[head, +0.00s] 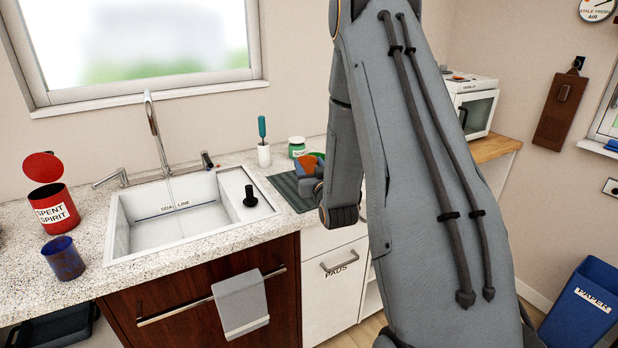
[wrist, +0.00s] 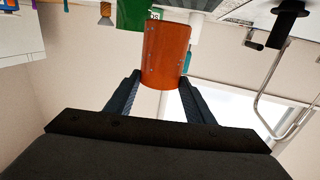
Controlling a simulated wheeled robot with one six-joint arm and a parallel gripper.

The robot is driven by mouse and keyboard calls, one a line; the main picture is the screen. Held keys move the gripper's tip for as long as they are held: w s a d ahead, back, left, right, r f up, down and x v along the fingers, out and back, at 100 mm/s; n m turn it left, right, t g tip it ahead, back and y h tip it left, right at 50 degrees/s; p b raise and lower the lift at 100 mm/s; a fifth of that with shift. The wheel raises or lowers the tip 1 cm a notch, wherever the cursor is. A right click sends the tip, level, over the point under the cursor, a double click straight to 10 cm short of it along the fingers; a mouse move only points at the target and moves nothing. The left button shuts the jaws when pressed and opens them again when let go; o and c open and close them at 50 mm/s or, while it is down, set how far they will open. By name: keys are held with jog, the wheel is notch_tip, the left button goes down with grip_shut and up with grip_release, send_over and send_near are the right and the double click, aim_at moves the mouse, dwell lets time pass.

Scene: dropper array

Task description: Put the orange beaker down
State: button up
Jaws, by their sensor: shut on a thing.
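The orange beaker (wrist: 166,52) is between the two dark fingers of my gripper (wrist: 161,82) in the wrist view, which looks upside down. My gripper is shut on it. In the head view only a small orange part of the beaker (head: 305,165) shows; my gripper (head: 310,178) and arm hide the rest. The beaker appears over or on the dark ribbed mat (head: 284,193) right of the sink. I cannot tell whether its base touches the mat.
The green-lidded soap jar (head: 297,147) and a white holder with a teal brush (head: 263,152) stand close behind. A blue beaker (head: 63,258) and red spent-spirit can (head: 54,208) stand further left.

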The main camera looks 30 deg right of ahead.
jog(key=shift+f+p, duration=0.6)
jog(key=shift+f, duration=1.7)
jog(key=shift+a+f, duration=0.1)
jog(key=o, duration=1.2)
jog(key=shift+c, duration=0.2)
